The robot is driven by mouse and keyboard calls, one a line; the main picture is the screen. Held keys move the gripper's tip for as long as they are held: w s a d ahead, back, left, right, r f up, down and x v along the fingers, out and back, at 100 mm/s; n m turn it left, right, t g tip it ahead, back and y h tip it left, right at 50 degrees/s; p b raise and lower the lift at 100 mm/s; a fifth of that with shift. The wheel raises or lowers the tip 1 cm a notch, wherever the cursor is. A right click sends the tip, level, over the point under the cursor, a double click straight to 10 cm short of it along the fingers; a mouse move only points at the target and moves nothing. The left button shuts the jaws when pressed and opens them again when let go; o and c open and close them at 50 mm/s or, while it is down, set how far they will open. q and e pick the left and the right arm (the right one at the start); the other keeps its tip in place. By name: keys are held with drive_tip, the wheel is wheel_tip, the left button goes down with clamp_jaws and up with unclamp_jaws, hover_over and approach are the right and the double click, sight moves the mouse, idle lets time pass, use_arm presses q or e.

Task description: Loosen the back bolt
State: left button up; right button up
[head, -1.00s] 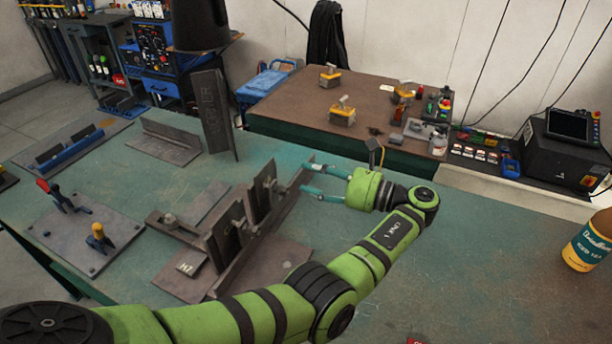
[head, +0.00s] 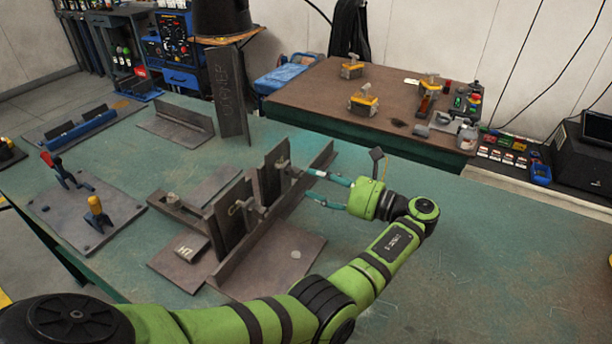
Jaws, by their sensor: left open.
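The steel fixture stands on the green table, with a long angled rail (head: 262,240) and two upright plates. The back bolt (head: 283,163) shows as a small grey clamp-like piece at the rear upright plate (head: 271,180). A similar front bolt (head: 247,206) sits at the nearer upright plate (head: 230,215). My left gripper (head: 310,184) is open and empty, its teal fingers pointing left at the rear part of the rail. The fingertips appear a short way right of the back bolt; I cannot tell whether they touch the rail. My right gripper is out of view.
A base plate with red and yellow toggle clamps (head: 85,207) lies at left. A tall steel plate (head: 231,95) stands behind the fixture. A brown table (head: 320,88) with yellow-grey blocks is at the back. The green table (head: 460,250) is clear at right.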

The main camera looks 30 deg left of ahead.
sight(304, 177)
use_arm(q)
drive_tip(key=shift+s+a+p, duration=0.1)
drive_tip(key=shift+a+p, duration=0.25)
drive_tip(key=shift+a, duration=1.5)
clamp_jaws()
drive_tip(key=shift+n, duration=0.3)
drive_tip(key=n, duration=0.2)
drive_tip(key=shift+n, duration=0.3)
drive_tip(key=shift+n+b, duration=0.5)
drive_tip(key=shift+n, duration=1.3)
